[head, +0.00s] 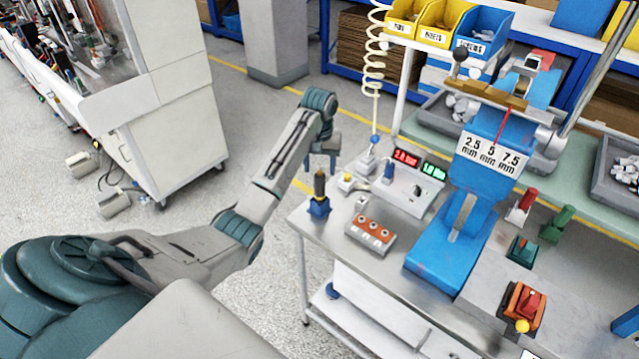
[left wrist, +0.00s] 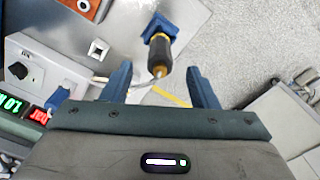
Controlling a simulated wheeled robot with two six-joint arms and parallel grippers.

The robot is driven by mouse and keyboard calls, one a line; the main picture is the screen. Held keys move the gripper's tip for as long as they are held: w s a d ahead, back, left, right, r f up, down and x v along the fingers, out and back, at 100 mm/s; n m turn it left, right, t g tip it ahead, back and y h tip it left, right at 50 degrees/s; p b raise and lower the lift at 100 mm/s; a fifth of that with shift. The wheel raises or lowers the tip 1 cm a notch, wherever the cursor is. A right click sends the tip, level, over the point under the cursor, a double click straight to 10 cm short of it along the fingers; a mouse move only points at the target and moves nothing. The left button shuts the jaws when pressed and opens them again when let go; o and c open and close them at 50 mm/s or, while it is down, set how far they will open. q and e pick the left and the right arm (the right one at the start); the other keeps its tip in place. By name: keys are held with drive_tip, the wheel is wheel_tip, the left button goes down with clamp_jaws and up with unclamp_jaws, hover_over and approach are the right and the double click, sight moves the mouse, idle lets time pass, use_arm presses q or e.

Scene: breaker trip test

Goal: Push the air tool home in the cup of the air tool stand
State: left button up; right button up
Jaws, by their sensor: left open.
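The air tool (head: 319,184) is a dark, slim tool with a yellow band. It stands upright in the blue air tool stand (head: 319,208) at the bench's left edge. In the left wrist view the air tool (left wrist: 159,58) points toward the camera from the blue stand (left wrist: 160,24). How deep it sits in the cup is hidden. My left gripper (head: 321,166) is above and slightly behind the tool, its blue fingers pointing down. In the left wrist view its open fingers (left wrist: 160,78) lie either side of the tool's end, with nothing gripped. My right gripper is not in view.
A white box with red and green displays (head: 412,180) stands right of the tool. An orange-topped block (head: 372,232) sits nearer the front. A cream coiled hose (head: 374,60) hangs behind. The blue press (head: 455,235) fills the bench's middle. Open floor lies left of the bench.

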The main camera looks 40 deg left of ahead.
use_arm(q)
drive_tip(key=shift+r+p, duration=1.55)
drive_tip(key=shift+r, duration=0.15)
drive_tip(key=shift+f, duration=0.1)
